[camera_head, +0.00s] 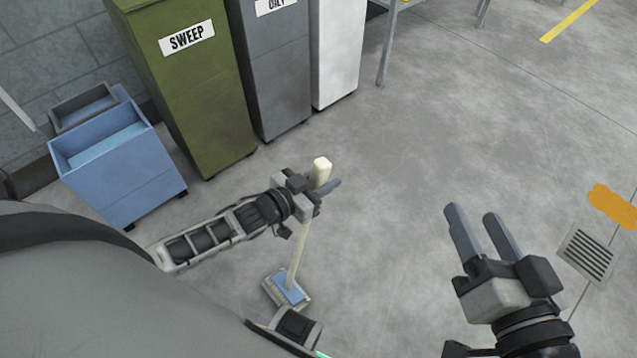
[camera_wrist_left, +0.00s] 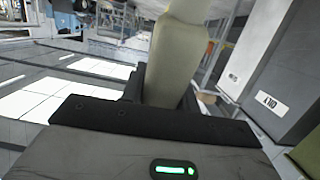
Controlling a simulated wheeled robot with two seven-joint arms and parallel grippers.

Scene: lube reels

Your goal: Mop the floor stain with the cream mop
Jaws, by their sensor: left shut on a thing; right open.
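The cream mop (camera_head: 301,249) stands nearly upright in the head view, tilted a little. Its cream grip (camera_head: 321,171) is at the top and its blue-topped head (camera_head: 288,288) is low down near the floor; I cannot tell if it touches. My left gripper (camera_head: 322,190) is shut on the mop just below the top of its grip. The cream grip also fills the middle of the left wrist view (camera_wrist_left: 175,55). My right gripper (camera_head: 484,226) is open and empty above the floor at the right. An orange stain (camera_head: 612,205) lies on the floor at the right edge.
A blue cart (camera_head: 120,178) stands at the left. An olive bin labelled SWEEP (camera_head: 195,95), a grey bin (camera_head: 270,75) and a white bin (camera_head: 335,50) line the back. A floor grate (camera_head: 587,254) lies near the stain. The middle floor is clear.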

